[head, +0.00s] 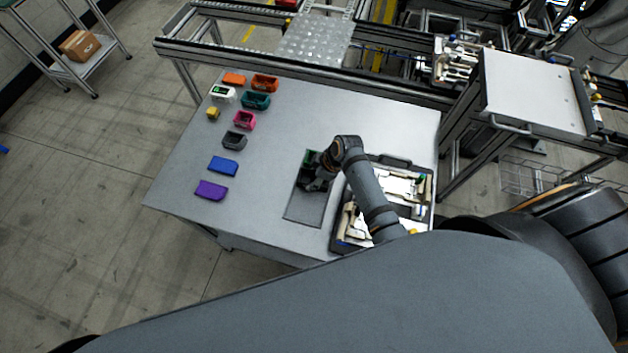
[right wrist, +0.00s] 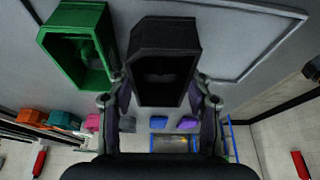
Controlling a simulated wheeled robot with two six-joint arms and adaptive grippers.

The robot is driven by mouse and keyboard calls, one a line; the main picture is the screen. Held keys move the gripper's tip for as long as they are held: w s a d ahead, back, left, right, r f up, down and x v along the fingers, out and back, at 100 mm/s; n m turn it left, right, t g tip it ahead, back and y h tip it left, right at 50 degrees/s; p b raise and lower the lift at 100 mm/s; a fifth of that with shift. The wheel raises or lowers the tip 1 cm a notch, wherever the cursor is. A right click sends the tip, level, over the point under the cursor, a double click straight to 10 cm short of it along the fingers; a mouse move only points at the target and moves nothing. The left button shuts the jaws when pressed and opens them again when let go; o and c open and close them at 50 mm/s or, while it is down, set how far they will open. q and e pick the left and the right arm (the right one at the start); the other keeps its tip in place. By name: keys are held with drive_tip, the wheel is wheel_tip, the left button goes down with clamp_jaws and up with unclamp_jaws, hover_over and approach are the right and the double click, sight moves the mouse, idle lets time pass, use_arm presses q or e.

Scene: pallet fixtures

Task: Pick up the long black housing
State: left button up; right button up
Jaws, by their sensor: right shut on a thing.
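The black housing (right wrist: 163,55) is between the two fingers of my right gripper (right wrist: 162,105) in the right wrist view, and the fingers are shut on its sides. Its open hollow faces the camera. In the head view my right gripper (head: 316,178) is over the upper part of a dark grey mat on the table, and it largely hides the housing there. A green housing (right wrist: 78,52) sits just left of the black one in the wrist view; a bit of it shows in the head view (head: 308,157). I cannot tell whether the black housing touches the mat. My left gripper is not in view.
The dark mat (head: 304,212) lies on the grey table (head: 270,190). A black tray (head: 343,243) with pale parts is right of it, partly under my arm. Several coloured housings, including purple (head: 211,190) and blue (head: 223,166), stand in rows at the left.

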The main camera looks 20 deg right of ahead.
drive_tip(key=s+r, duration=0.1)
drive_tip(key=r, duration=0.1)
drive_tip(key=s+d+r+b, duration=0.1)
drive_tip(key=r, duration=0.1)
drive_tip(key=s+d+r, duration=0.1)
drive_tip(key=r, duration=0.1)
drive_tip(key=shift+s+b, duration=0.4)
drive_tip(key=s+d+r+b, duration=0.1)
drive_tip(key=s+d+r, duration=0.3)
drive_tip(key=s, duration=0.4)
drive_tip(key=shift+s+r, duration=0.35)
drive_tip(key=shift+r, duration=0.25)
drive_tip(key=shift+d, duration=0.1)
